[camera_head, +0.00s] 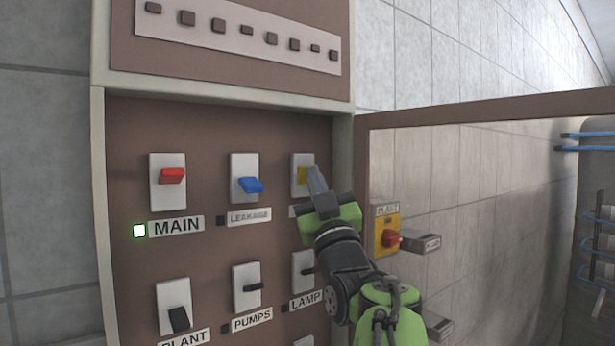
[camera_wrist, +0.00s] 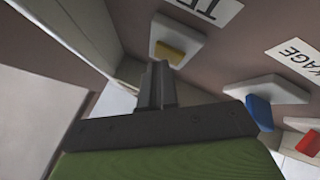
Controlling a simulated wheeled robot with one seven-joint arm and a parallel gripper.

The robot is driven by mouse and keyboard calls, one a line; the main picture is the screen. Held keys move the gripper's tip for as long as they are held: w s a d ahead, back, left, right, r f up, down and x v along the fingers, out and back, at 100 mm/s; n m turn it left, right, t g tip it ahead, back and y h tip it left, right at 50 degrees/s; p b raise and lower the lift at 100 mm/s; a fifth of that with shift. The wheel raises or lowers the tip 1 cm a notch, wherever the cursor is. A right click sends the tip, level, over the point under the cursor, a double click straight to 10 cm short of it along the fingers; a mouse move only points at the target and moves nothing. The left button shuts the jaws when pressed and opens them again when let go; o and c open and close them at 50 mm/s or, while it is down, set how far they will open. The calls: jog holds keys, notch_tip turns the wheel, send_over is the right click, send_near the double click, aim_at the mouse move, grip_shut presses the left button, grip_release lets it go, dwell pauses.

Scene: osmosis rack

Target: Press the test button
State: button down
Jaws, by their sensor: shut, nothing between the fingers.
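The test button is a small yellow button (camera_head: 302,175) on a white plate at the right of the panel's top row. It also shows in the wrist view as a yellow block (camera_wrist: 170,52) on its white plate, beside a partly visible label (camera_wrist: 212,8) starting "TE". My gripper (camera_head: 312,172) is shut and empty, with its fingertips right at the button and covering part of it in the head view. In the wrist view the fingertips (camera_wrist: 158,68) are just below the yellow block; I cannot tell whether they touch it. The button's label is mostly hidden in the head view.
A blue leakage switch (camera_head: 250,185) and red main switch (camera_head: 172,175) sit left of the button; a green light (camera_head: 139,231) is lit by MAIN. Black pumps and lamp switches are below. A red knob on a yellow plate (camera_head: 386,222) and an open door frame (camera_head: 490,110) are at right.

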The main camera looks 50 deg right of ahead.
jog(key=s+a+b, duration=0.1)
jog(key=s+b, duration=0.3)
jog(key=s, duration=0.2)
jog(key=shift+s+a+b, duration=0.15)
jog(key=shift+a+b, duration=0.05)
jog(key=shift+b, duration=0.15)
dwell(0.5)
jog(key=shift+f, duration=0.1)
jog(key=s+a+b, duration=0.2)
jog(key=s+b, duration=0.2)
jog(key=s, duration=0.7)
jog(key=shift+s+a, duration=0.3)
jog(key=shift+s, duration=0.05)
